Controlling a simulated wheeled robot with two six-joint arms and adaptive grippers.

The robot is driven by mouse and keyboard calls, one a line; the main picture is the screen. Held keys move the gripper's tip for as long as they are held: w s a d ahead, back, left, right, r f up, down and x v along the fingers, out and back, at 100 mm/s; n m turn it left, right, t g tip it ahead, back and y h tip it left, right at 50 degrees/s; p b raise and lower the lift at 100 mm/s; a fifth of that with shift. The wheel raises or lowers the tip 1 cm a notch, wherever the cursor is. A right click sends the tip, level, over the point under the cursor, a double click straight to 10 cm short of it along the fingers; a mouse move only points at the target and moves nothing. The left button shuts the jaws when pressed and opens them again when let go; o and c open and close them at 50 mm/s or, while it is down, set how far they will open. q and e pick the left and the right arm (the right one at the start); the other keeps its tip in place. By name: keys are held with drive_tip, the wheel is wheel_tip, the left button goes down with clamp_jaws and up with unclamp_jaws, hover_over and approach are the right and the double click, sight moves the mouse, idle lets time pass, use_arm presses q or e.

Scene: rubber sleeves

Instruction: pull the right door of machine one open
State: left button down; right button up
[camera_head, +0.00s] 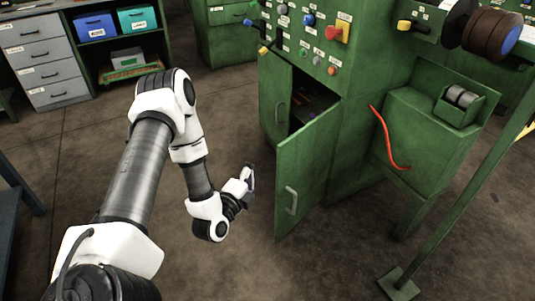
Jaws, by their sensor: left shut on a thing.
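The green machine (360,140) stands right of centre with a control panel above a cabinet. Its right door (308,165) stands swung outward, with a pale bar handle (291,200) on its face. A dark gap with shelf contents shows behind it. My right gripper is not in view.
Grey drawers (45,60) and a shelf with a blue bin (95,27) and a teal bin (137,19) stand at the back left. A red crowbar-like bar (388,140) hangs on the machine's right side. A slanted green post (455,205) stands at right. Floor around my gripper is clear.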

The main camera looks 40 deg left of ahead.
use_arm(q)
drive_tip(key=s+d+f+m+g+h, duration=0.1)
drive_tip(key=d+f+g+h, duration=0.2)
drive_tip(key=d+f, duration=0.35)
drive_tip(key=s+d+f+m+g+h, duration=0.1)
drive_tip(key=s+d+f+g+h, duration=0.15)
drive_tip(key=d, duration=0.75)
drive_tip(key=s+d+f+n+g+y, duration=0.1)
drive_tip(key=s+f+n+g, duration=0.45)
drive_tip(key=s, duration=0.25)
drive_tip(key=s+d+f+n+g+y, duration=0.1)
drive_tip(key=s+f+n+g, duration=0.3)
drive_tip(key=s+n, duration=0.3)
drive_tip(key=s+n+g, duration=0.3)
drive_tip(key=s+n, duration=0.3)
wheel_tip(320, 180, up, 19)
drive_tip(key=p, duration=1.9)
drive_tip(key=shift+a, duration=0.25)
drive_tip(key=c, duration=1.2)
unclamp_jaws()
drive_tip(key=shift+s+r+p, duration=0.15)
drive_tip(key=shift+r+p, duration=0.35)
drive_tip(key=shift+p, duration=0.15)
drive_tip(key=shift+f, duration=0.3)
